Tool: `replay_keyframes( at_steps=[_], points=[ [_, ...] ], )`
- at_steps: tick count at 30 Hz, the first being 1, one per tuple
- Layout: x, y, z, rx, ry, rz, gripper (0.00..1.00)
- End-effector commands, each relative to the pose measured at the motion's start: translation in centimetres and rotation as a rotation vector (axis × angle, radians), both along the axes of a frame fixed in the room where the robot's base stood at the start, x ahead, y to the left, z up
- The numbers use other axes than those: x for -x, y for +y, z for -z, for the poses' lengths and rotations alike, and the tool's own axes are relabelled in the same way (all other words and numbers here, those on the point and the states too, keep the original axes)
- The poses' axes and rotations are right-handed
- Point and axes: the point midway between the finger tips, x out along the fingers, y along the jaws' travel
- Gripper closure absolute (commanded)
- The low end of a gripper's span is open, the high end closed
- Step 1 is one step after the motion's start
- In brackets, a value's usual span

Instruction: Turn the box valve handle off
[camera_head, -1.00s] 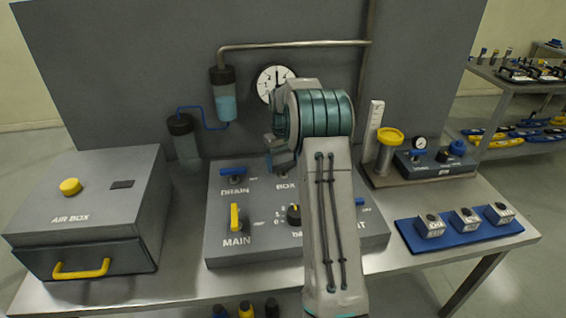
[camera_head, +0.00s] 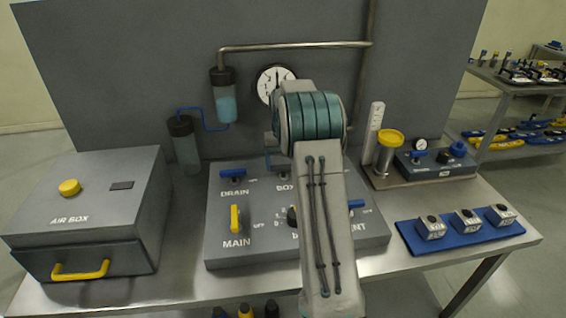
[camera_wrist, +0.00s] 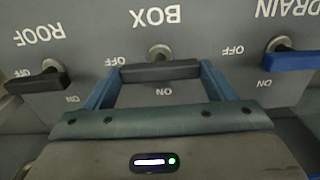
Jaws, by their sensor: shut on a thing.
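The box valve handle (camera_wrist: 160,71) is a dark bar under the BOX label in the wrist view. It lies crosswise, between the OFF mark on its left and the ON mark below. My gripper (camera_wrist: 160,78) is shut on it, with one blue finger at each end of the bar. In the head view my arm hides most of the gripper and handle; the BOX label (camera_head: 285,187) shows beside my wrist.
The blue DRAIN handle (camera_wrist: 290,61) and the dark ROOF handle (camera_wrist: 38,82) flank the box valve closely. The yellow MAIN handle (camera_head: 235,218) stands on the same panel (camera_head: 225,255). The air box (camera_head: 90,205) is at left, the blue mat (camera_head: 405,233) at right.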

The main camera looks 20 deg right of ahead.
Motion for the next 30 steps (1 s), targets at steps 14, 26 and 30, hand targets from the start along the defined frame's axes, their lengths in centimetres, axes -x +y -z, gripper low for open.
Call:
replay_keyframes(
  at_steps=[14, 26, 30],
  points=[
    [-0.1, 0.0, -0.1, 0.001, -0.003, 0.001, 0.01],
    [-0.2, -0.1, -5.6, 0.003, -0.009, 0.001, 0.01],
    [-0.1, 0.0, -8.9, 0.003, -0.009, 0.0, 0.01]
  ],
)
